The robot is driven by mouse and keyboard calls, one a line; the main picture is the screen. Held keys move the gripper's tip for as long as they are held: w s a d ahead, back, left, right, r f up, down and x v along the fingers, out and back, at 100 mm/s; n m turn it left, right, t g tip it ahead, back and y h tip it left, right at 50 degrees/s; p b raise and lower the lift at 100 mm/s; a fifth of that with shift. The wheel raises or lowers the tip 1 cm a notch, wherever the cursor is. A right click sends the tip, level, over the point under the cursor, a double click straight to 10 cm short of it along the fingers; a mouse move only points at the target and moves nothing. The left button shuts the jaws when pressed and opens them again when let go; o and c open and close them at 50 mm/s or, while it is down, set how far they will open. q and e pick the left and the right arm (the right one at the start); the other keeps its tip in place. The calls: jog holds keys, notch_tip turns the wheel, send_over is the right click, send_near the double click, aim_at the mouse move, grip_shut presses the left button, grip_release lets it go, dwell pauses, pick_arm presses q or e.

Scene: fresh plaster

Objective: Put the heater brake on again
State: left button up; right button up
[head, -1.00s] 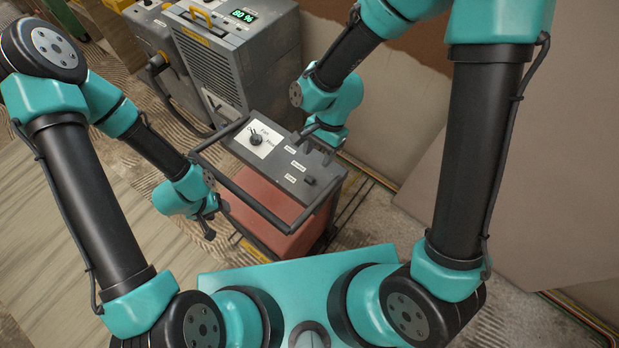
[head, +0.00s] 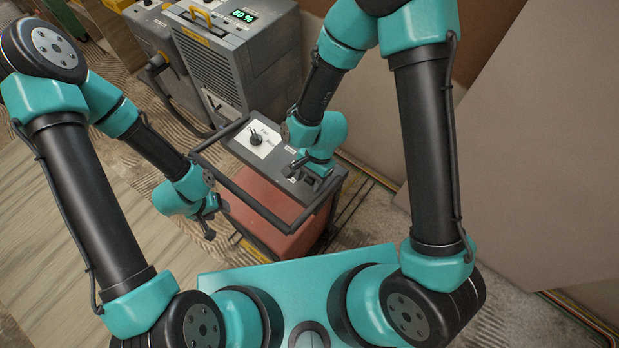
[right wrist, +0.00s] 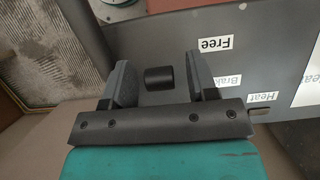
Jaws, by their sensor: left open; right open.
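The heater cart has a grey control panel (head: 271,165) on top of a red body (head: 262,198). A short black knob (right wrist: 159,77) stands beside the labels, roughly level with Brake. My right gripper (right wrist: 161,80) is open, with one finger on each side of the knob and visible gaps. In the head view my right gripper (head: 306,170) hides much of that panel end. My left gripper (head: 212,213) is open and empty, left of the cart.
A dark tubular handle frame (head: 262,212) surrounds the panel. A black dial (head: 256,139) sits on a white plate at the panel's far end. A grey machine (head: 240,60) with a green 80 % display stands behind. Wall boards (head: 540,150) are at the right.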

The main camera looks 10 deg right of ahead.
jog(key=shift+c, duration=0.2)
jog(key=c, duration=0.9)
jog(key=shift+w+d+r+y, duration=0.1)
jog(key=shift+w+d+y, duration=0.1)
jog(key=shift+y, duration=0.1)
jog(key=g+y, duration=0.1)
jog(key=w+d+g+y, duration=0.1)
jog(key=g+y, duration=0.1)
jog(key=shift+w+d, duration=0.2)
jog(key=shift+d, duration=0.05)
jog(key=shift+w+d+f+g+y, duration=0.1)
jog(key=shift+w+d+g+y, duration=0.15)
jog(key=shift+g+y, duration=0.4)
jog(key=shift+w+d+f+g+y, duration=0.1)
jog(key=shift+w+d+g+y, duration=0.15)
jog(key=shift+g+y, duration=0.35)
jog(key=shift+w+d+g+y, duration=0.2)
jog(key=shift+d+g+y, duration=0.1)
jog(key=shift+g+y, duration=0.3)
